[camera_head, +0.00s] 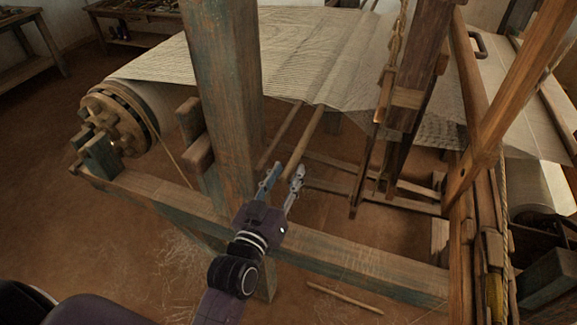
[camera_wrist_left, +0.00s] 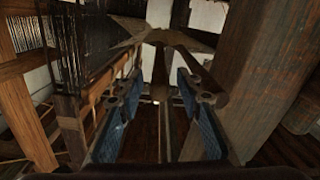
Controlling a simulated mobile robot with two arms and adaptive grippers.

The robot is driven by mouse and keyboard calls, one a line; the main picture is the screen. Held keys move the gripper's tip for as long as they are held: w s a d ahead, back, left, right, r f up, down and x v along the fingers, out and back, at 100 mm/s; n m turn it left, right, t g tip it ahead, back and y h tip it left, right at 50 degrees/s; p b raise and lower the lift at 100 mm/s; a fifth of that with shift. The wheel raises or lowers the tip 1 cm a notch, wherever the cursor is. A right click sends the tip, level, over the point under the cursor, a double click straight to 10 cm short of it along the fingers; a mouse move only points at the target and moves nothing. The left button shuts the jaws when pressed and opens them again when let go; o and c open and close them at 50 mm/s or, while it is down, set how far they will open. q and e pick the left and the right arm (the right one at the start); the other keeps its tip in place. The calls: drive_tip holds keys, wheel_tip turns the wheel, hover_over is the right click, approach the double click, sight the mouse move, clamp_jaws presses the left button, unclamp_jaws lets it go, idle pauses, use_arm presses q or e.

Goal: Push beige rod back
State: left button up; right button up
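A beige rod (camera_head: 306,140) slopes down from under the woven sheet toward my left gripper (camera_head: 282,174). A second, darker rod (camera_head: 281,136) runs beside it on the left. My left gripper is open, with its two fingers apart near the low ends of the rods. In the left wrist view the blue-padded fingers (camera_wrist_left: 162,105) are also spread, with thin rod-like shapes (camera_wrist_left: 162,130) showing between them. I cannot tell whether a finger touches the beige rod. My right gripper is not in view.
A thick wooden post (camera_head: 226,90) stands close to the left of my gripper. A long wooden beam (camera_head: 350,262) crosses below it. The striped warp sheet (camera_head: 270,45) spreads above. A wooden drum (camera_head: 118,118) sits at the left. A loose stick (camera_head: 345,298) lies on the floor.

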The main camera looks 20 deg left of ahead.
use_arm(q)
drive_tip(key=shift+w+d, duration=0.1)
drive_tip(key=shift+w, duration=0.65)
clamp_jaws()
